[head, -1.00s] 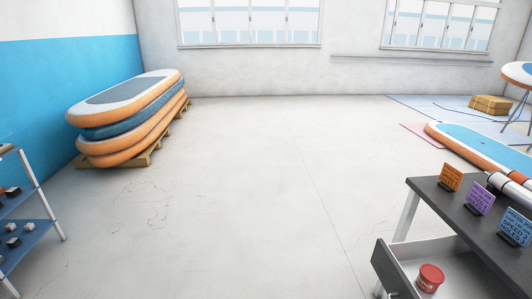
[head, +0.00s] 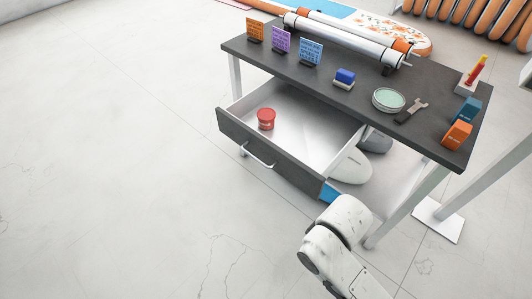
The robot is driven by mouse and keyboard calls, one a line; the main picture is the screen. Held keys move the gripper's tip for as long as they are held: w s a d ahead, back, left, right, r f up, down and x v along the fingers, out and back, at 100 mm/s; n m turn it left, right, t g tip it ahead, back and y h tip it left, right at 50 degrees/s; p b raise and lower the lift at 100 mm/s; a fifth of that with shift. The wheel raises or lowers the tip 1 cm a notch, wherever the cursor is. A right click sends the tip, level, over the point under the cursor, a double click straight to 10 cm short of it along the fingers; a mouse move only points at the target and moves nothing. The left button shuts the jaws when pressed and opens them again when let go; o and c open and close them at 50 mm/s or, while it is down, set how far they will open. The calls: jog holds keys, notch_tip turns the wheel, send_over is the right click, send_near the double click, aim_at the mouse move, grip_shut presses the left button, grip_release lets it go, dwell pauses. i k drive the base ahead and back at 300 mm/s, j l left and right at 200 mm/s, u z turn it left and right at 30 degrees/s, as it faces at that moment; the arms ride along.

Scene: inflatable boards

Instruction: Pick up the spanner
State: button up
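The spanner (head: 411,111) is a small dark grey tool with an open jaw. In the head view it lies on the right part of the dark workbench top (head: 350,104), between a round pale-green dish and two small boxes. A white arm link of mine shows at the bottom, in front of the bench.
The bench drawer (head: 268,152) is pulled out, with a red tub (head: 266,119) inside. On the bench are the dish (head: 388,99), a blue-topped block (head: 345,77), white rollers (head: 345,40), small signs, and blue and orange boxes (head: 457,135). A post stands right. Floor on the left is clear.

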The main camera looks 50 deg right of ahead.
aim_at(403, 116)
jog(key=z, duration=1.6)
jog(key=u, duration=0.6)
jog(key=l+u, duration=0.65)
jog(key=l, duration=0.2)
jog(key=k+l+u, duration=0.15)
jog(key=l+u, duration=0.2)
